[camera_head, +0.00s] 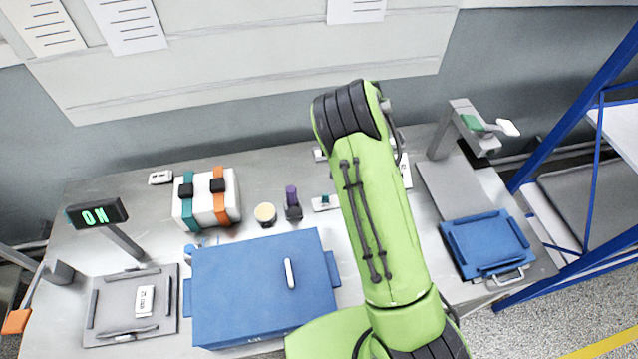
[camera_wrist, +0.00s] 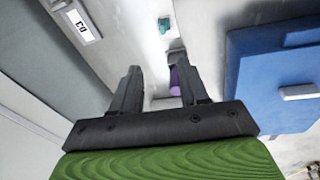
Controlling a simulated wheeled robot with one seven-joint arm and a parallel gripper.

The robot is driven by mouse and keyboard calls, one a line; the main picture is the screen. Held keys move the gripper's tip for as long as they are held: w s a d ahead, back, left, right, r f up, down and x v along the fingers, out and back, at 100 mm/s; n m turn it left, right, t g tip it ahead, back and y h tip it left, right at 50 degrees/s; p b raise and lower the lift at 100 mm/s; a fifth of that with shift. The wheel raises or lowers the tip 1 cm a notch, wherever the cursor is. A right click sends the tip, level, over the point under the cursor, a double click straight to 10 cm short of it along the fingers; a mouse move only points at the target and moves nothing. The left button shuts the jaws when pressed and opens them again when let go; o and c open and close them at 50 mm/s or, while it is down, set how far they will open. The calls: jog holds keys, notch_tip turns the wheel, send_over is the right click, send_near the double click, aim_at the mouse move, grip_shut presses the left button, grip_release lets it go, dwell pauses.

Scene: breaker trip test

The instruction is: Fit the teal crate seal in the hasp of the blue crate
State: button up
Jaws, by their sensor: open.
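The large blue crate (camera_head: 225,290) stands at the front left of the bench, with a pale bar on its top. It also shows at the right of the wrist view (camera_wrist: 262,75). I cannot make out its hasp clearly. A small teal piece, which looks like the teal crate seal (camera_head: 325,201), sits on a white base at mid-bench. It also shows at the top of the wrist view (camera_wrist: 164,25). My gripper (camera_wrist: 158,68) is open and empty, with the teal piece beyond its fingertips. In the head view my arm hides the gripper.
A purple-topped item (camera_head: 292,198) stands beside the teal piece and shows close to the right finger in the wrist view. A blue tray (camera_head: 487,243) lies right.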

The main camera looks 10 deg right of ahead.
jog(key=p, duration=0.1)
send_over(326, 195)
jog(key=shift+n, duration=0.3)
jog(key=f, duration=1.1)
jog(key=shift+s+d+f, duration=0.35)
jog(key=shift+f, duration=0.05)
jog(key=f, duration=0.3)
jog(key=f+p, duration=0.1)
jog(key=shift+w+a+f, duration=0.3)
jog(key=shift+w+f, duration=0.05)
jog(key=shift+f, duration=0.05)
jog(key=shift+r, duration=0.1)
grip_shut()
